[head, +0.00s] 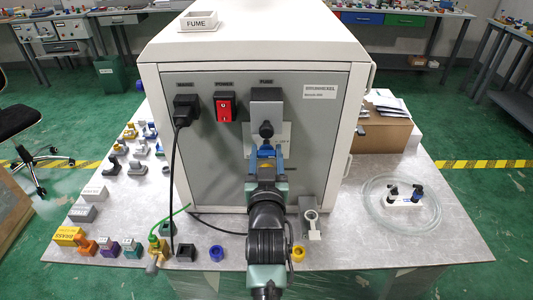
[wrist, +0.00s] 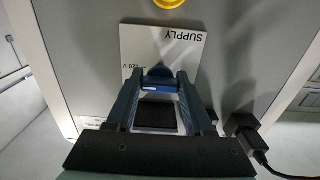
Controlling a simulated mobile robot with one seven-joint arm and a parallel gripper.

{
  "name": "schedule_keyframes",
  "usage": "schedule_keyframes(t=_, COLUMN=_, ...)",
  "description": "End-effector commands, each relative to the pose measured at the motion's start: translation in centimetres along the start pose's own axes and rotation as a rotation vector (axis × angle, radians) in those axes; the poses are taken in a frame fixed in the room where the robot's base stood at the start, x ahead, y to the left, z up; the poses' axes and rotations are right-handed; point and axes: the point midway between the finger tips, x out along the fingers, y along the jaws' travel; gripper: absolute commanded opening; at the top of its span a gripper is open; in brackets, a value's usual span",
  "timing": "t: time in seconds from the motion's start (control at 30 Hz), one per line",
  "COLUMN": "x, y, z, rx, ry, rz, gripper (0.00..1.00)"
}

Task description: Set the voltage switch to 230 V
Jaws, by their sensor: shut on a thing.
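The machine's grey panel (head: 220,155) faces me, and the white supply plate (head: 284,134) is partly behind my gripper (head: 265,150). In the wrist view the plate (wrist: 188,45) appears upside down, with "SUPPLY" and a "120 V" mark readable. My gripper (wrist: 158,84) is at the plate, shut on a small blue piece, which looks like the voltage switch (wrist: 158,74). The fingers hide part of the plate. I cannot see a 230 V mark or tell the switch's exact setting.
Above the plate is the fuse block (head: 266,103), with the red power switch (head: 225,105) and black mains plug (head: 186,108) to its left. The mains cable (head: 173,185) hangs down. Small parts cover the table's left; clear tubing (head: 375,197) lies right.

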Motion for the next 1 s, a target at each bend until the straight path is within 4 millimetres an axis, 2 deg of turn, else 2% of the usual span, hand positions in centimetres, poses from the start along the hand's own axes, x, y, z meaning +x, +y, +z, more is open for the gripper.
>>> schedule_keyframes(t=0.03, x=-0.01, y=0.0, z=0.01, rx=0.0, ry=0.0, rz=0.0, gripper=0.09)
schedule_keyframes(t=0.1, x=-0.01, y=0.0, z=0.01, rx=0.0, ry=0.0, rz=0.0, gripper=0.0)
schedule_keyframes(t=0.47, x=-0.01, y=-0.03, z=0.07, rx=-0.064, ry=0.0, rz=-0.001, gripper=0.0)
schedule_keyframes(t=0.67, x=-0.01, y=0.03, z=0.1, rx=-0.194, ry=0.0, rz=0.0, gripper=0.0)
schedule_keyframes(t=1.0, x=0.0, y=0.09, z=0.01, rx=-0.509, ry=-0.001, rz=0.001, gripper=0.0)
